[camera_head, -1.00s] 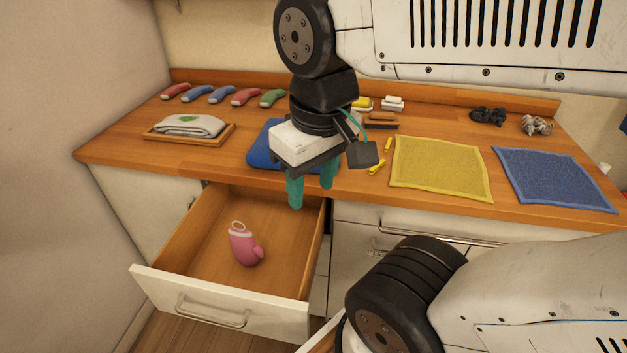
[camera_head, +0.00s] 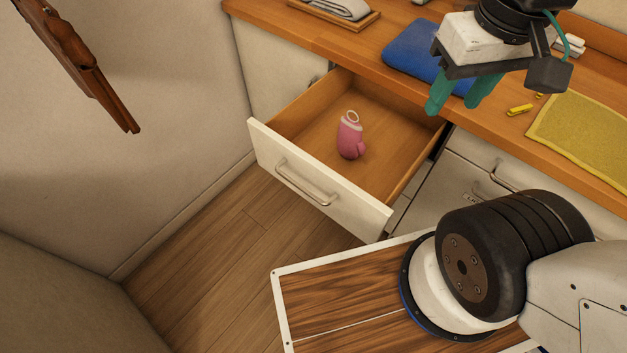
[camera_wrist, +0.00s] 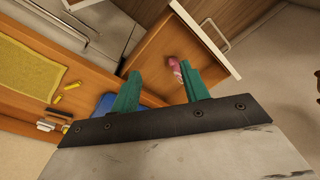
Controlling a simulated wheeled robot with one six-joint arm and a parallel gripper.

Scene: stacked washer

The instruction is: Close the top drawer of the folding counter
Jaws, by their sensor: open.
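The top drawer (camera_head: 320,183) of the folding counter (camera_head: 560,150) is pulled well out, with a bar handle (camera_head: 306,182) on its white front. A pink mitten-like item (camera_head: 350,136) with a pale loop lies inside it. My gripper (camera_head: 457,96) is open and empty, above the counter edge near the drawer's back right corner, apart from the drawer front. In the wrist view the green fingers of my gripper (camera_wrist: 158,92) are spread, with the drawer (camera_wrist: 172,45) and the pink item (camera_wrist: 174,68) beyond them.
On the countertop are a blue folded cloth (camera_head: 415,50), a yellow cloth (camera_head: 585,135), yellow pieces (camera_head: 519,110) and a wooden tray (camera_head: 337,12). A closed cabinet handle (camera_head: 508,182) sits right of the drawer. The wooden floor (camera_head: 215,255) before the drawer is clear.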

